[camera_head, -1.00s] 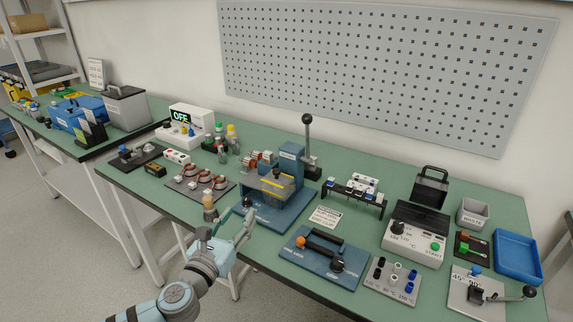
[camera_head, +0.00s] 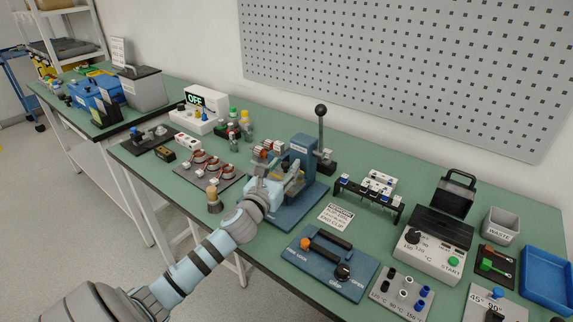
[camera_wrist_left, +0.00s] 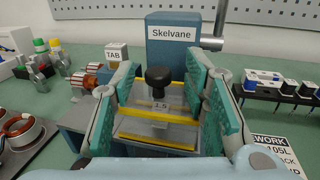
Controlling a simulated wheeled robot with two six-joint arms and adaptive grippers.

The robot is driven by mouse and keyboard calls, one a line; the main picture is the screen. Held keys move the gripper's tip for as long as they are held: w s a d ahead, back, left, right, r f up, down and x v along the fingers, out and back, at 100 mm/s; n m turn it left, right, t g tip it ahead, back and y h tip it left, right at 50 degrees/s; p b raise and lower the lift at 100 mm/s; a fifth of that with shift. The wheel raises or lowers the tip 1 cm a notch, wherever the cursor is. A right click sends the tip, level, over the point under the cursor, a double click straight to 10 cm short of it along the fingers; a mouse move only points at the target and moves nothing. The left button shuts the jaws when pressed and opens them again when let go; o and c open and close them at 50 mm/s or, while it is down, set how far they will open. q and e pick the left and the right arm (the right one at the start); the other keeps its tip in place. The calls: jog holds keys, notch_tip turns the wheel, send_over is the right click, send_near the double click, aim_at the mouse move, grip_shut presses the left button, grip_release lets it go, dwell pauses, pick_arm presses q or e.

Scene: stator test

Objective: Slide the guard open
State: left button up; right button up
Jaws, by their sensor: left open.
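The guard (camera_wrist_left: 157,142) is a clear panel with yellow edge strips on the front of the blue press labelled Skelvane (camera_wrist_left: 174,55). A black knob (camera_wrist_left: 158,76) stands up at the guard, above a small tag. My left gripper (camera_wrist_left: 160,70) is open, with one teal finger pad on each side of the knob. A gap shows on both sides, so neither pad seems to touch it. In the head view my left gripper (camera_head: 284,178) is in front of the press (camera_head: 302,155) and hides most of the guard. My right gripper is out of view.
A tray of copper-wound parts (camera_head: 196,179) and a wooden-topped tool (camera_head: 213,197) lie left of my left arm. The press lever (camera_head: 321,125) rises behind. A blue lock panel (camera_head: 310,268), a sign (camera_head: 337,215) and a black rack (camera_head: 370,200) stand to the right.

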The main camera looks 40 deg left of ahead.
pick_arm(q)
jog(key=shift+x, duration=0.9)
jog(key=shift+r, duration=0.1)
grip_shut()
jog(key=shift+a, duration=0.15)
